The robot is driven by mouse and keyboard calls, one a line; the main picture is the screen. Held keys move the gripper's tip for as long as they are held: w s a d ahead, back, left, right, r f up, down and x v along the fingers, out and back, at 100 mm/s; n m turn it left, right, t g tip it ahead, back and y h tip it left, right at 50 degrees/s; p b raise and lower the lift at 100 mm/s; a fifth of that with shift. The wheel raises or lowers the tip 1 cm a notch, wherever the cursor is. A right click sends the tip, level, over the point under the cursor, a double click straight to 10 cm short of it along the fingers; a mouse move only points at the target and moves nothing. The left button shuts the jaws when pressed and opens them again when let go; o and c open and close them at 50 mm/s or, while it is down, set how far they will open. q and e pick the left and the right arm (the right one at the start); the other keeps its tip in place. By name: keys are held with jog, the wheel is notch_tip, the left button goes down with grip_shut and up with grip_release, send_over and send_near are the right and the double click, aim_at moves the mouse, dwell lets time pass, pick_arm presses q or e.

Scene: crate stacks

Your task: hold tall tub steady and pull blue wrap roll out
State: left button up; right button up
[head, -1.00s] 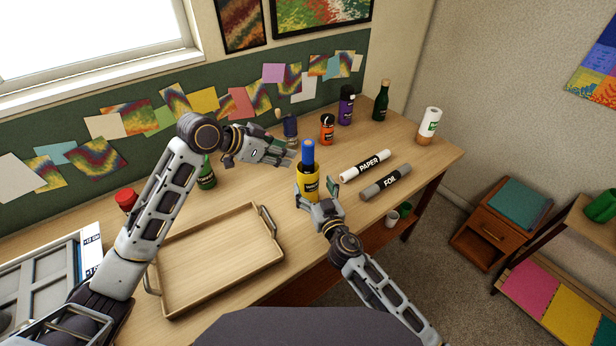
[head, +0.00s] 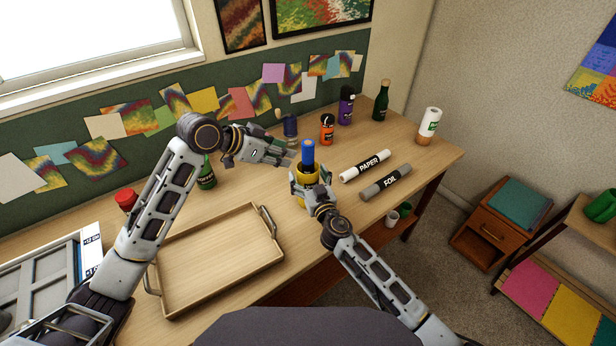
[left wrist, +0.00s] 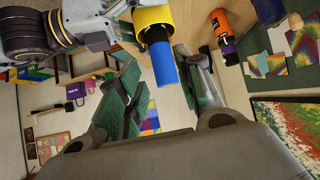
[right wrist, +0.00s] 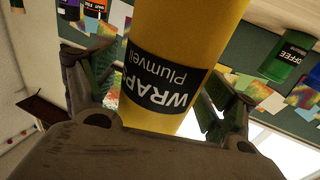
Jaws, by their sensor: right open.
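The tall yellow tub (head: 308,171) stands upright on the table, and the blue wrap roll (head: 308,153) sticks up out of its top. My right gripper (head: 309,186) is at the tub's near side. My left gripper (head: 288,158) is open and empty, just left of the blue roll. In the left wrist view the roll (left wrist: 163,66) points toward the space between the fingers. The roll's lower part is hidden inside the tub.
A paper roll (head: 364,166) and a foil roll (head: 386,182) lie right of the tub. An orange bottle (head: 327,130), a purple bottle (head: 346,106) and a blue jar (head: 290,127) stand behind. A wooden tray (head: 215,262) lies front left, and a green coffee jar (head: 206,176) stands behind it.

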jog(key=c, duration=1.1)
pick_arm(q)
jog(key=shift+o, duration=0.3)
